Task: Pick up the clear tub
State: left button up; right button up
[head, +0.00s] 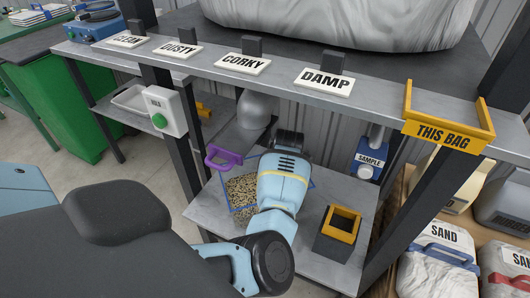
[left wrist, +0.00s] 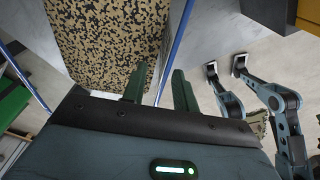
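The clear tub (head: 240,192) has blue edges and holds tan and dark granules. It sits on the lower grey shelf in the head view, partly hidden by my left arm. In the left wrist view the granules in the tub (left wrist: 110,38) fill the upper left. My left gripper (left wrist: 159,90) has its two green fingers apart. A blue edge of the tub passes between them in that view; I cannot tell whether they touch it. In the head view my left wrist covers the fingers. My right gripper is not seen.
A purple handle-shaped piece (head: 222,157) stands at the tub's far left. A yellow-rimmed dark box (head: 341,225) is to the right on the same shelf. A blue SAMPLE container (head: 369,160) is behind. Labelled plates and a yellow THIS BAG bracket (head: 446,137) line the upper shelf.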

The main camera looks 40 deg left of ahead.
pick_arm(q)
jog(key=shift+f, duration=0.3)
jog(key=f+b, duration=0.2)
jog(key=f, duration=0.1)
jog(key=s+f+b, duration=0.1)
jog(key=b, duration=0.1)
jog(key=shift+a+f, duration=0.2)
jog(key=shift+a, duration=0.05)
jog(key=c, duration=0.6)
grip_shut()
dwell(0.5)
